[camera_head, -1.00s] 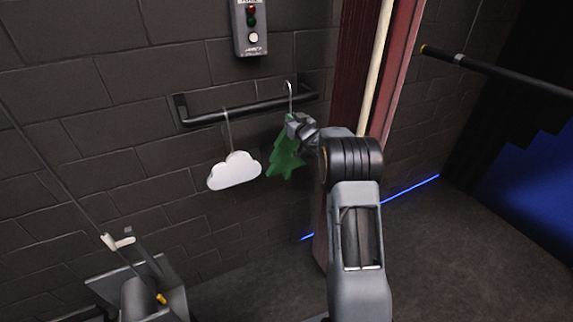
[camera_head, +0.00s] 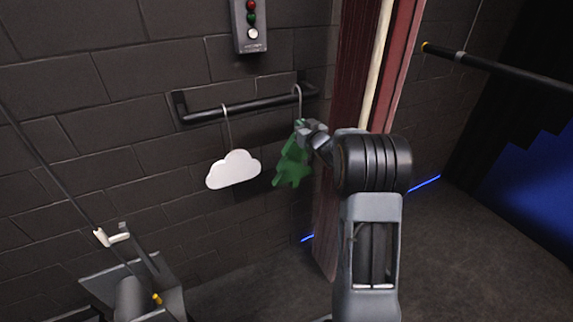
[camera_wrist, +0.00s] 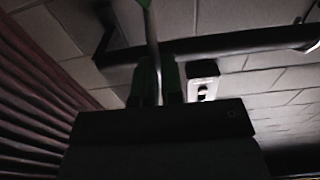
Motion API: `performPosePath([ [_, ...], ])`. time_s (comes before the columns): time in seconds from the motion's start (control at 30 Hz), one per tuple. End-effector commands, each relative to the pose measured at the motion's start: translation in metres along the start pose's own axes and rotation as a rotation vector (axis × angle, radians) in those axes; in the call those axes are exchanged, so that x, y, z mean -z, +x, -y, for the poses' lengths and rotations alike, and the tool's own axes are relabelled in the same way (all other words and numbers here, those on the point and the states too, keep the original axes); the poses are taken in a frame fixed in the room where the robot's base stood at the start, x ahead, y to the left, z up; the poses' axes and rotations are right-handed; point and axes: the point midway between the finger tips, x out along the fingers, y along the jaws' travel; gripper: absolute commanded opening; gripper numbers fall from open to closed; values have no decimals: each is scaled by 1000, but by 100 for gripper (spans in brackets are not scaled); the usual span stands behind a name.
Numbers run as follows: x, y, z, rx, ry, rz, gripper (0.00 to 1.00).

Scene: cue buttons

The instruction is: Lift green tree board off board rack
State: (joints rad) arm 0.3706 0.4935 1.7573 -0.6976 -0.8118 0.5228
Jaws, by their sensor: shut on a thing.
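The green tree board (camera_head: 290,165) hangs below the right end of the board rack (camera_head: 215,115), a black wall bar, in the head view. Its metal hook (camera_head: 298,97) reaches up to the bar; I cannot tell if it touches it. My gripper (camera_head: 306,130) is shut on the upper part of the tree board and covers it partly. In the wrist view, my gripper fingers (camera_wrist: 158,82) show with green between and around them, the hook rod rises above, and the dark rack bar (camera_wrist: 225,42) crosses behind.
A white cloud board (camera_head: 233,170) hangs on the rack to the left. A grey box with buttons and lights (camera_head: 250,25) is on the wall above. A dark red curtain (camera_head: 345,90) is close on the right. A lever stand (camera_head: 130,285) is at lower left.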

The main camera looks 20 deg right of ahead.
Motion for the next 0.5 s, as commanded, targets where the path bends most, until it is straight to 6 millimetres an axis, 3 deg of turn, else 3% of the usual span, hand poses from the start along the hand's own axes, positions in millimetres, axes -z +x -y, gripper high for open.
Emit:
performPosePath([
  [0.5, 4, -38, 0, 0, -3, -10, 0],
])
